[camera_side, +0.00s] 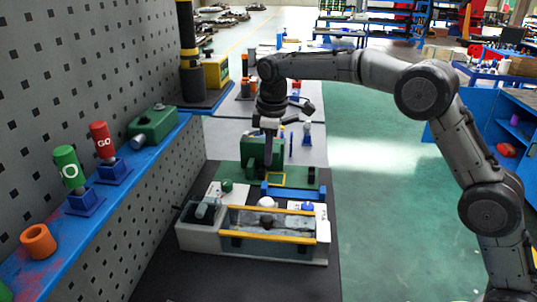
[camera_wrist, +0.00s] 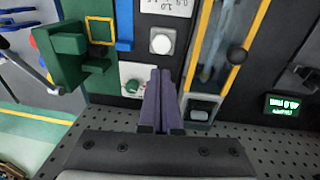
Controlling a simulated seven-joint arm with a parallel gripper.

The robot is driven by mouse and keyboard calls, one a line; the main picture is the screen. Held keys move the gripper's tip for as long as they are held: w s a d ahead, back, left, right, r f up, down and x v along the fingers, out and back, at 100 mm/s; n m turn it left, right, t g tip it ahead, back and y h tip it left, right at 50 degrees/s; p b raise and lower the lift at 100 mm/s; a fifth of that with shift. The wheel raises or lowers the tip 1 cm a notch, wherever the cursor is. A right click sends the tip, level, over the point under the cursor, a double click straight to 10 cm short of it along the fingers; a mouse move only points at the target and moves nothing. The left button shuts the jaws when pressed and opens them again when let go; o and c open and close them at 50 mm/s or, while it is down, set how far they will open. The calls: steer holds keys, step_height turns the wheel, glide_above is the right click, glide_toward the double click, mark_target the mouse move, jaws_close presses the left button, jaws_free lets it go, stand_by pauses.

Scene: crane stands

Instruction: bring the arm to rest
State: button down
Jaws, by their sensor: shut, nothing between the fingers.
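My gripper (camera_side: 268,148) hangs from the arm and points down over the work area, in front of the green block in the side view. In the wrist view my gripper's two fingers (camera_wrist: 160,75) lie side by side, shut and empty. They appear above the dark board close to a white panel with a green knob (camera_wrist: 132,86); their exact height cannot be told. The green block stand (camera_side: 255,152) stands behind a grey box with yellow rails (camera_side: 185,236); it also shows in the wrist view (camera_wrist: 68,45).
A black ball (camera_wrist: 237,55) shows by the yellow rail. A blue shelf (camera_side: 140,162) on the left holds a green cylinder (camera_side: 66,163), a red cylinder (camera_side: 101,139) and an orange ring (camera_side: 38,241). The green floor (camera_side: 390,230) right of the dark mat is clear.

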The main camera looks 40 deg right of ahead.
stand_by(0.5)
steer(key=s+d+r+t, duration=0.25)
steer(key=s+r, duration=0.25)
steer(key=r, duration=0.6)
steer(key=s+d+r+m, duration=0.1)
steer(key=s+d+r, duration=0.15)
steer(key=s, duration=0.45)
steer(key=s+d+r+m, duration=0.1)
steer(key=s+r, duration=0.2)
steer(key=s, duration=0.3)
steer(key=s+d+f+m+t, duration=0.1)
steer(key=s+f+m, duration=0.1)
steer(key=s, duration=0.5)
steer(key=s+d+f+m+t, duration=0.1)
steer(key=s+f, duration=0.2)
steer(key=s, duration=0.4)
steer(key=s+f+m, duration=0.4)
steer(key=s+f, duration=0.2)
steer(key=f, duration=0.2)
steer(key=shift+f, duration=0.2)
